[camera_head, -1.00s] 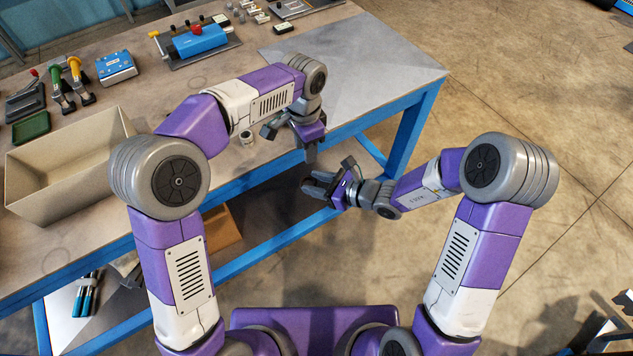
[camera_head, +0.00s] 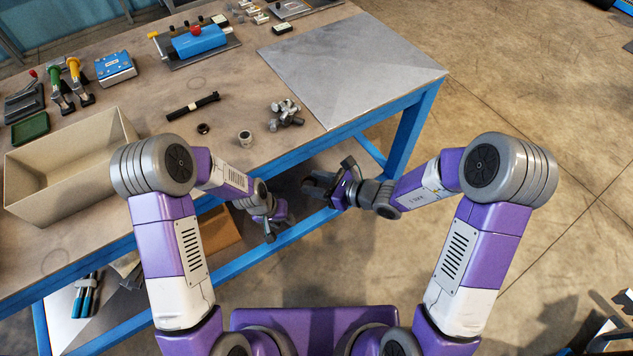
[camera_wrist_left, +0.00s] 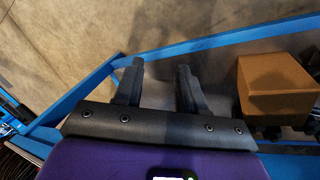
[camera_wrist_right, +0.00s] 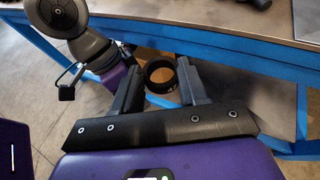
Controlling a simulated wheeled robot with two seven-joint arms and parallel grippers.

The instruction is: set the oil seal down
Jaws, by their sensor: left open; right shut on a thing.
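The oil seal, a black ring (camera_wrist_right: 160,75), sits between the fingers of my right gripper (camera_wrist_right: 160,88) in the right wrist view. My right gripper (camera_head: 318,186) is shut on it, off the table's front edge in the head view; the ring is hard to make out there. My left gripper (camera_head: 270,228) is lower and to the left, in front of the table edge. In the left wrist view its fingers (camera_wrist_left: 157,82) stand apart with nothing between them.
The blue-framed workbench (camera_head: 230,110) carries a beige bin (camera_head: 65,195), a dark bolt-like rod (camera_head: 193,104), a small black ring (camera_head: 203,128), a metal bushing (camera_head: 245,138) and a grey metal part (camera_head: 285,115). A grey plate (camera_head: 350,68) at right is bare. A brown box (camera_wrist_left: 275,85) sits below.

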